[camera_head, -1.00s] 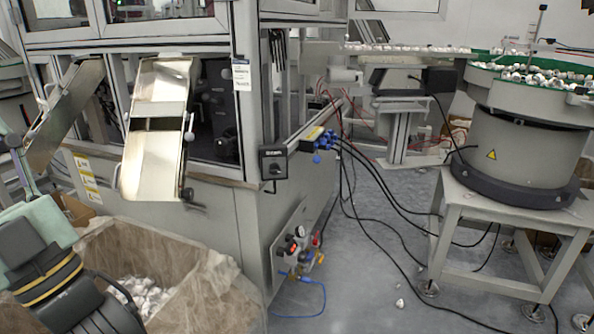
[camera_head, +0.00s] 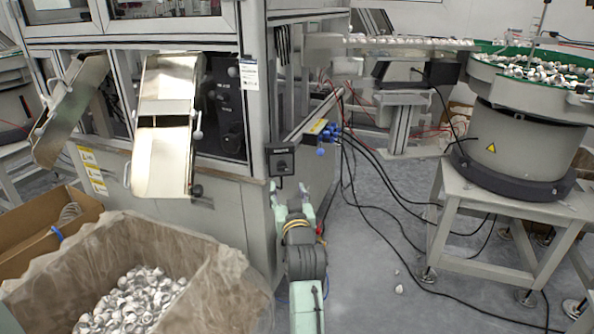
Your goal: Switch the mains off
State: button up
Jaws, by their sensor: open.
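The mains switch (camera_head: 281,162) is a dark box with a rotary knob on its face. It is fixed to the front corner of the grey machine cabinet (camera_head: 225,222), near the middle of the head view. The knob's turned position is too small to tell. My gripper (camera_head: 288,187) is open, just below the switch in the picture, with its fingers pointing up towards it. I see no thing between the fingers. Whether a fingertip touches the box I cannot tell. My arm partly hides the lower cabinet corner behind it.
Two metal chutes (camera_head: 165,120) stick out at the left. A lined bin of white caps (camera_head: 128,300) stands below them, beside a cardboard box (camera_head: 45,240). Blue fittings and dark cables (camera_head: 375,208) lie right of the switch. A bowl feeder (camera_head: 520,150) stands on a table at right.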

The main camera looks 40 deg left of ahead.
aim_at(283, 171)
jog(key=p+x, duration=0.1)
jog(key=x, duration=0.9)
jog(key=shift+a+p, duration=0.2)
jog(key=shift+p, duration=0.2)
jog(key=shift+r, duration=0.1)
jog(key=shift+c, duration=0.2)
jog(key=c, duration=1.1)
jog(key=shift+c, duration=0.2)
